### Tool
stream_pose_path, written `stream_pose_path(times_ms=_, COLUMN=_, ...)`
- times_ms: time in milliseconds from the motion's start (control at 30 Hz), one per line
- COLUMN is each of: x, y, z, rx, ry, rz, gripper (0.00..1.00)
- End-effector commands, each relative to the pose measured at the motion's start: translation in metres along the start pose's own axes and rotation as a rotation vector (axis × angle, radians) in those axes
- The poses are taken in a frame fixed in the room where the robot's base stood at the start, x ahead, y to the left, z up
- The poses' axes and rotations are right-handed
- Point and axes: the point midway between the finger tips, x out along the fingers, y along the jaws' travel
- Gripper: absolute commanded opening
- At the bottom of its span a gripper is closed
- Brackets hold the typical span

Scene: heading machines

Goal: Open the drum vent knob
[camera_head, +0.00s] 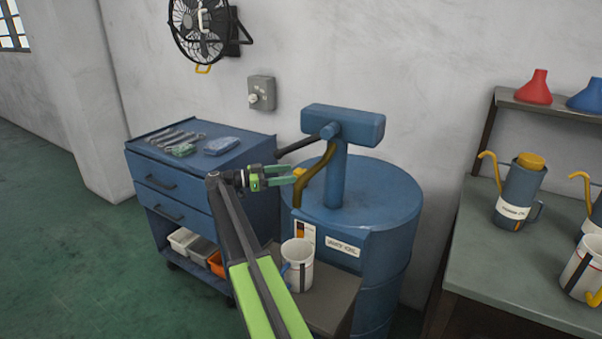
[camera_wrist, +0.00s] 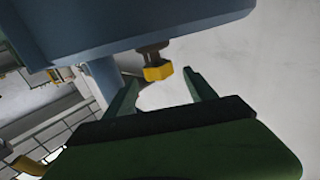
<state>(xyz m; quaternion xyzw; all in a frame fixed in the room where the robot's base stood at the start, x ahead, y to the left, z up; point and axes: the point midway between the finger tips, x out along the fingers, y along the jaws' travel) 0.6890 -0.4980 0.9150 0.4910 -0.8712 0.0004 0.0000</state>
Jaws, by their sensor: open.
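A blue drum (camera_head: 385,205) with a T-shaped blue pump head (camera_head: 343,124) and a curved olive-brown spout (camera_head: 316,178) stands against the wall. A small yellow knob (camera_head: 300,172) shows near the spout, just off my fingertips. In the wrist view the yellow knob (camera_wrist: 158,74) sits on a short dark stem under a blue body (camera_wrist: 130,25). My gripper (camera_head: 283,174) is open and empty, level with the knob. In the wrist view its fingertips (camera_wrist: 161,79) lie on either side of the knob; contact cannot be told.
A white mug (camera_head: 297,265) stands on a shelf (camera_head: 335,300) before the drum. A blue tool cart (camera_head: 175,190) with wrenches is at left. A grey table (camera_head: 530,285) with blue and white vessels is at right. A wall fan (camera_head: 202,30) hangs above.

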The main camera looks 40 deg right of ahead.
Motion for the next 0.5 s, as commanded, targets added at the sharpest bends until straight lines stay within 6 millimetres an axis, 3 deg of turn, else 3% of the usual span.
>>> stream_pose_path(times_ms=33, x=0.013, y=0.001, z=0.000, rx=0.000, ry=0.000, rz=0.003, gripper=0.64)
stream_pose_path(times_ms=200, x=0.041, y=0.001, z=0.000, rx=0.000, ry=0.000, rz=0.002, gripper=0.64)
stream_pose_path(times_ms=500, x=0.053, y=0.000, z=0.000, rx=-0.001, ry=0.000, rz=-0.001, gripper=0.64)
